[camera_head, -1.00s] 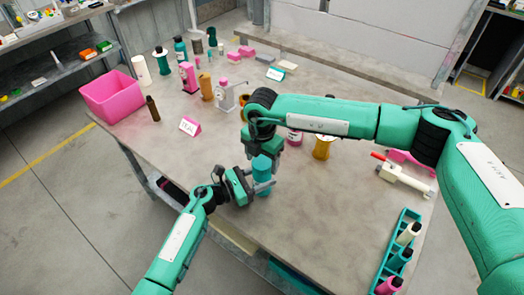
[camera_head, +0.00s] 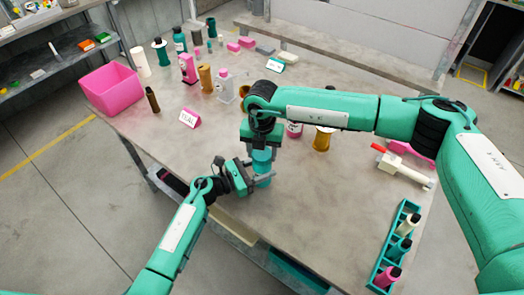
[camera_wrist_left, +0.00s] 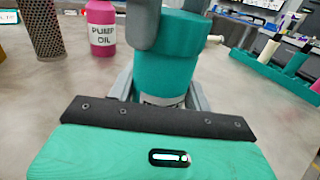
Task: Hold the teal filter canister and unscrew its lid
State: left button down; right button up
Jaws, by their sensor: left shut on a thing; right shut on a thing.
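The teal filter canister (camera_head: 262,166) stands near the front edge of the table. It also shows in the left wrist view (camera_wrist_left: 165,70), upright, with a pale label band low on its side. My left gripper (camera_head: 260,182) is shut around the canister's lower body from the left. My right gripper (camera_head: 262,147) points down from above and is shut on the canister's top, where the lid is. Its grey fingers (camera_wrist_left: 168,22) straddle the teal top in the left wrist view.
Several bottles and pumps fill the back. A teal rack (camera_head: 378,262) of bottles and a red-handled tool (camera_head: 402,168) are at right. The table's front left is clear.

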jog(key=n, duration=0.7)
jog(key=shift+n, duration=0.4)
jog(key=n, duration=0.4)
jog(key=shift+r+n, duration=0.1)
jog(key=shift+n, duration=0.2)
jog(key=n, duration=0.7)
jog(key=shift+n, duration=0.4)
jog(key=n, duration=0.7)
jog(key=shift+n, duration=0.4)
jog(key=n, duration=0.3)
jog(key=shift+r, duration=0.25)
